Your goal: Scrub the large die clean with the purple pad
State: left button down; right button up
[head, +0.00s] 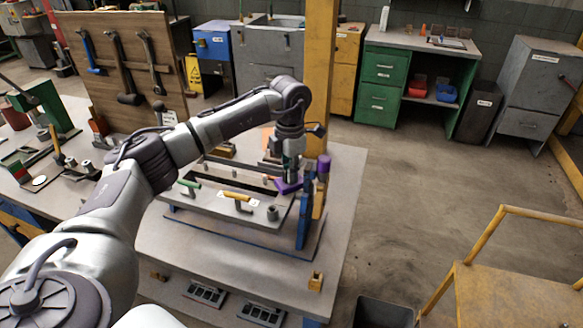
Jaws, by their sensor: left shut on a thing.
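My left gripper (291,168) points down over the right part of a grey frame-like block, which I take to be the large die (222,209). It is shut on the purple pad (289,187), which is low at the die's right part; whether it touches the surface I cannot tell. My right gripper is not in view.
A blue upright with a purple-topped post (323,166) stands close to the right of the gripper. A yellow pillar (320,80) rises behind. The table (345,190) has bare room at its right edge.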

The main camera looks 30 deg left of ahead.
pick_arm(q)
jog(key=shift+s+d+f+p, duration=0.15)
jog(key=shift+s+d, duration=0.15)
jog(key=shift+s, duration=0.8)
jog(key=shift+s+d+p, duration=0.15)
jog(key=shift+s+d, duration=0.1)
jog(key=shift+s, duration=0.85)
jog(key=shift+s+d, duration=0.15)
jog(key=shift+s, duration=0.55)
jog(key=shift+w+r+p, duration=0.15)
jog(key=shift+r+p, duration=0.4)
jog(key=shift+r, duration=0.2)
jog(key=shift+r+p, duration=1.35)
jog(key=shift+r, duration=1.05)
jog(key=shift+r, duration=0.1)
notch_tip(320, 180, up, 3)
jog(key=shift+f+p, duration=0.1)
jog(key=shift+p, duration=0.8)
